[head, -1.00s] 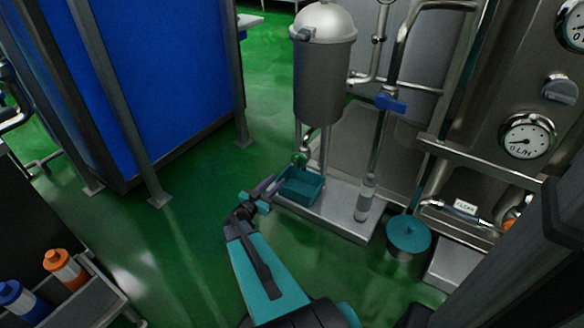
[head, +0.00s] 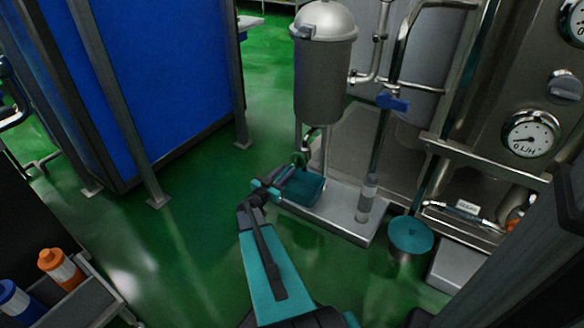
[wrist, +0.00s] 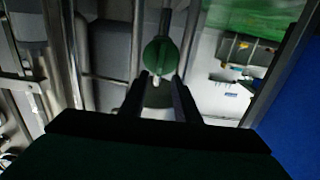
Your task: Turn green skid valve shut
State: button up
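The green skid valve (head: 299,159) sits on the pipe under the steel tank (head: 325,85) in the head view. In the wrist view its round green handle (wrist: 160,55) is ahead of the fingertips, in line with the gap between them. I cannot tell whether a finger touches the handle.
A blue-handled valve (head: 392,102) is on the pipe to the right. A teal-lidded pot (head: 410,236) stands at right. Green floor (head: 190,215) is clear at left.

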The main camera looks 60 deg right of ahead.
aim_at(295, 161)
jog(key=shift+d+b, duration=0.9)
jog(key=shift+d, duration=2.2)
grip_shut()
jog(key=shift+a, duration=0.45)
jog(key=shift+d, duration=0.4)
